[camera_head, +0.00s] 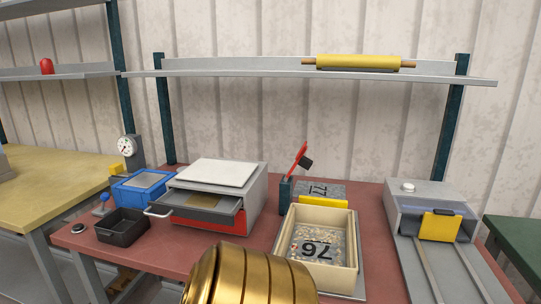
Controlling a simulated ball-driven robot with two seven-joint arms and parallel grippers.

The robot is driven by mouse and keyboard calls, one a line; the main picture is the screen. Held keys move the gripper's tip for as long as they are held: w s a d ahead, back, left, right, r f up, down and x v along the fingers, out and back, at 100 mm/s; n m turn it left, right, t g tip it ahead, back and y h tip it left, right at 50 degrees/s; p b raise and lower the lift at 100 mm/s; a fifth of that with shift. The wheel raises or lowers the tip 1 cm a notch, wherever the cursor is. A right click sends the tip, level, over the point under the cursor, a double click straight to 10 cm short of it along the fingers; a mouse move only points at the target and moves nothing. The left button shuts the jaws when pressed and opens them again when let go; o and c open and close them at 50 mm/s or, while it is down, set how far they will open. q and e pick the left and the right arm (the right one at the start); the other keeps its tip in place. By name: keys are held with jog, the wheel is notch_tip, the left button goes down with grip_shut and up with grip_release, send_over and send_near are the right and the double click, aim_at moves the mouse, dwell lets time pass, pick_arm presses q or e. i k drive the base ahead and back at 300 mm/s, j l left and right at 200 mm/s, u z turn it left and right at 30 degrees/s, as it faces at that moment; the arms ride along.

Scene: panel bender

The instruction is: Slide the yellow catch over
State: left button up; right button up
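Several yellow parts show, and I cannot tell for certain which one is the catch. A yellow block (440,226) sits at the front of the grey machine (432,196) on the right, above two rails. A yellow strip (323,203) stands at the back edge of the pale open-topped box marked 76 (352,262). A small yellow part (116,170) is beside the dial gauge (126,147) at the left. Neither gripper shows in this view.
A grey and red unit (212,193) with its drawer (198,208) pulled out stands on the red bench. A blue box (141,188) and black tray (122,226) are left of it. A red-handled lever (299,160) rises mid-bench. A yellow roller (358,62) lies on the shelf.

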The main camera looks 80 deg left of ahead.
aim_at(117, 169)
jog(key=u, duration=3.8)
jog(key=i+j+z, duration=0.1)
jog(key=z, duration=0.25)
jog(key=i+j+z, duration=0.15)
jog(key=z, duration=0.25)
jog(key=i+j+z, duration=0.1)
jog(key=j, duration=0.25)
jog(key=i+j, duration=0.25)
jog(key=j, duration=0.15)
jog(key=i+j+z, duration=0.15)
jog(key=j, duration=0.2)
jog(key=i+j+z, duration=0.1)
jog(key=j, duration=0.3)
jog(key=i+j, duration=0.25)
jog(key=j, duration=0.15)
jog(key=z, duration=0.05)
